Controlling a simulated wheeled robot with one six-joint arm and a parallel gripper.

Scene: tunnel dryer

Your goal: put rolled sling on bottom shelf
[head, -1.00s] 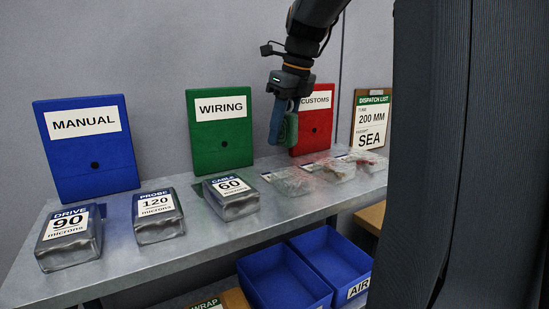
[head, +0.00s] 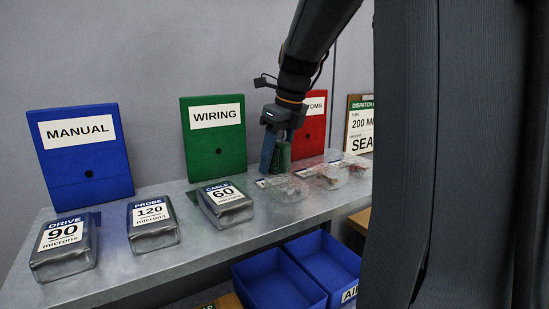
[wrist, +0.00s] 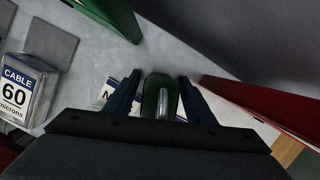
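My gripper (head: 274,160) is low over the bench top, in front of the gap between the green WIRING board and the red board. Its blue fingers are closed on a green rounded item (head: 284,156), which may be the rolled sling. In the wrist view the green item (wrist: 150,92) sits between the two fingers, with a shiny metal strip on its face. I cannot tell whether it touches the bench. No separate sling shows elsewhere. The bottom shelf is mostly hidden below the bench.
Labelled packs, DRIVE (head: 66,250), PROBE (head: 153,224) and CABLE (head: 228,206), line the bench. Clear pouches (head: 323,174) lie right of the gripper. MANUAL (head: 82,150), WIRING (head: 215,138) and red (head: 312,128) boards stand behind. Blue bins (head: 279,283) are below. A dark panel (head: 450,150) blocks the right.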

